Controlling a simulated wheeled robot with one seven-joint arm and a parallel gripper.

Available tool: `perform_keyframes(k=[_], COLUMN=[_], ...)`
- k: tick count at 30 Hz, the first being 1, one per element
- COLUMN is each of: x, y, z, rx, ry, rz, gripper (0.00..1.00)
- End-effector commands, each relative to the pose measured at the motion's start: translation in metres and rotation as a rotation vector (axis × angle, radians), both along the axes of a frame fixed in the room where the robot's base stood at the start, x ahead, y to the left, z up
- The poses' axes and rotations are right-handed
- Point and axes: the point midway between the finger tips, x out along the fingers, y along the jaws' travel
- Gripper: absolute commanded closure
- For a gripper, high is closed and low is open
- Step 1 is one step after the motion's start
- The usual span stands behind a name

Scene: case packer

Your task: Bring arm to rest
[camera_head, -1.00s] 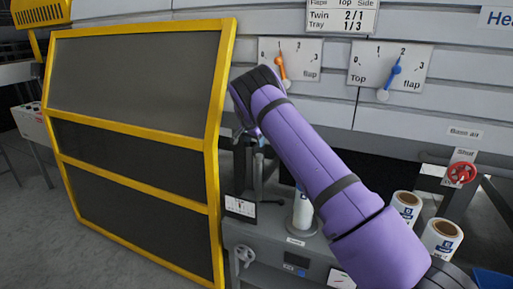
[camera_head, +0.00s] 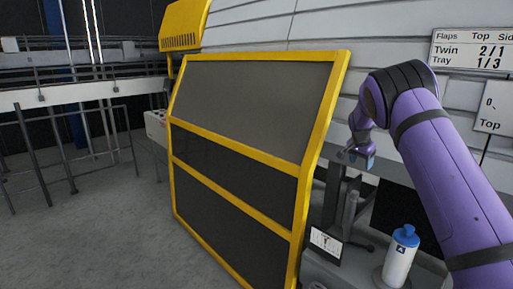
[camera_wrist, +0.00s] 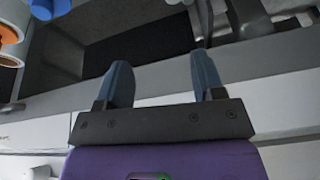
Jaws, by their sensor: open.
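My purple arm (camera_head: 445,165) comes in from the right in the head view and bends at a dark joint near the machine's white panels. My gripper (camera_head: 362,158) hangs at the arm's far end, above the grey machine ledge, small in that view. In the wrist view my gripper (camera_wrist: 160,85) shows two blue-grey fingers spread wide apart with nothing between them. Beyond the fingers are the machine's grey ledge (camera_wrist: 275,55) and a dark opening (camera_wrist: 140,42).
A yellow-framed guard door (camera_head: 325,125) stands left of the arm. A white bottle with a blue cap (camera_head: 399,258) and a small dark-framed card (camera_head: 326,246) are below it. A settings board (camera_head: 472,50) is on the wall. Open floor (camera_head: 80,235) lies at the left.

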Motion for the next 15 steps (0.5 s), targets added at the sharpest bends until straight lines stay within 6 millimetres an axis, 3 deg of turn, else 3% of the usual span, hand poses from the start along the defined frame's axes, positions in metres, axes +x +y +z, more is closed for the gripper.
perform_keyframes(k=[1,6,15], x=[-0.012,-0.053,-0.136], y=[0.001,0.007,0.024], z=[0.021,0.072,0.149], rx=[0.017,0.059,0.117], ry=[-0.007,-0.012,-0.031], rz=[0.012,0.072,0.205], gripper=[0.38,0.38,0.38])
